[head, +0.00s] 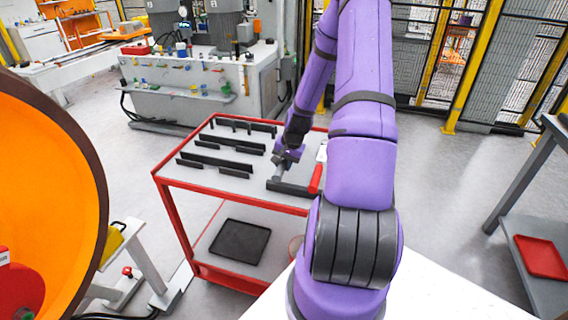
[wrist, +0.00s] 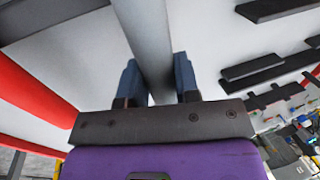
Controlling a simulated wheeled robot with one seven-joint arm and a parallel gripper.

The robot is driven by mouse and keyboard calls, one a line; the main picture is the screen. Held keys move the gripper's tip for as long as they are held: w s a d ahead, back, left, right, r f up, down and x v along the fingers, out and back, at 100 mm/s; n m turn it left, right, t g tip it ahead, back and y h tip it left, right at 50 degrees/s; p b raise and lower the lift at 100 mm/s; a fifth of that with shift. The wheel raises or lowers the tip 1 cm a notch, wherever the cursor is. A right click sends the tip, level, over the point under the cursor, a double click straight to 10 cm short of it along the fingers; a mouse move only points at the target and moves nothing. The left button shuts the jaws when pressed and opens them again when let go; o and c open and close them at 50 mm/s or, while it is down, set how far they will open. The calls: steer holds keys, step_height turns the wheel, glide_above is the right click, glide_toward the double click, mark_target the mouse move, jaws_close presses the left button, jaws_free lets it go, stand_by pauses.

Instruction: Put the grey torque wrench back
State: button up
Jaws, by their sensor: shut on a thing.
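My gripper (head: 287,155) is over the top of the red cart, towards its right side. In the wrist view my gripper (wrist: 158,72) has its two dark blue fingers on either side of a grey bar, the grey torque wrench (wrist: 146,30), and is shut on it. The wrench runs away from the fingers to the top edge of that view; its far end is out of frame. In the head view the wrench (head: 278,173) shows only as a small grey piece below the gripper, close to a dark holder (head: 290,188). I cannot tell whether they touch.
The red cart (head: 182,182) carries several dark slotted racks (head: 215,162) on its left half. A red-handled tool (head: 315,179) stands or lies right of the wrench. A black tray (head: 240,241) is on the lower shelf. A large orange wheel (head: 50,190) stands at left.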

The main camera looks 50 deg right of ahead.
steer(key=shift+f, duration=0.6)
steer(key=o, duration=1.1)
steer(key=v, duration=1)
steer(key=shift+r, duration=0.45)
